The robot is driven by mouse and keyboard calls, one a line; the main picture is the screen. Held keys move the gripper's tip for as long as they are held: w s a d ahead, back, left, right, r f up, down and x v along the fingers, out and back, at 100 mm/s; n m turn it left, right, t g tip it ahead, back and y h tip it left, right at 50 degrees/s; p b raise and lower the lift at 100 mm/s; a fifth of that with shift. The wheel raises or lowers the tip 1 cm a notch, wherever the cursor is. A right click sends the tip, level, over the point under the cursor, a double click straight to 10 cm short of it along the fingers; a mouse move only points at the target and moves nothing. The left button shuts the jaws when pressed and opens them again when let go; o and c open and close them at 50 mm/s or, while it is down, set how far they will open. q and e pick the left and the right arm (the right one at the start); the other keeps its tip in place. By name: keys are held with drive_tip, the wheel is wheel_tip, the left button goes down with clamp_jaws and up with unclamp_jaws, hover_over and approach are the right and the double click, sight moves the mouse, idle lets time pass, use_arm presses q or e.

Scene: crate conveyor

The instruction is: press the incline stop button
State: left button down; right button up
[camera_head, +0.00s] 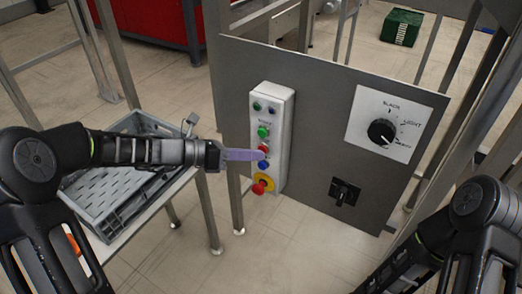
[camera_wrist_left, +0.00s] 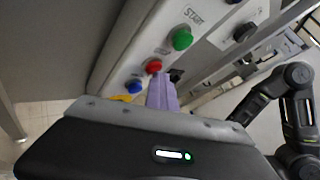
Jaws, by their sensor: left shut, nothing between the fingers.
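A white control box (camera_head: 284,140) is mounted on the grey panel. It carries a green button (camera_head: 263,131), a red button (camera_head: 263,148), a blue button (camera_head: 263,164) and a red mushroom button (camera_head: 259,188) on a yellow base. My left gripper (camera_head: 258,155) is shut and empty. Its purple fingertips are at the box, beside the red and blue buttons. In the left wrist view the fingertips (camera_wrist_left: 162,78) are just below the red button (camera_wrist_left: 154,66), with the blue button (camera_wrist_left: 134,86) to the left. I cannot tell whether they touch. My right gripper is outside the views.
The grey panel (camera_head: 330,105) also carries a black rotary dial (camera_head: 381,132) and a black switch (camera_head: 344,191). A grey crate (camera_head: 108,203) lies at the left under my left arm. A green crate (camera_head: 402,27) stands on the floor behind.

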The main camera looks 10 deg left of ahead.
use_arm(q)
drive_tip(key=shift+s+r, duration=0.1)
drive_tip(key=shift+s+a+p, duration=0.3)
drive_tip(key=shift+s+p, duration=0.05)
drive_tip(key=shift+s, duration=0.35)
drive_tip(key=shift+s, duration=0.1)
drive_tip(key=s, duration=0.1)
drive_tip(key=s+a+p, duration=0.1)
drive_tip(key=s, duration=0.1)
drive_tip(key=s+a, duration=0.1)
drive_tip(key=shift+s, duration=0.25)
idle(0.9)
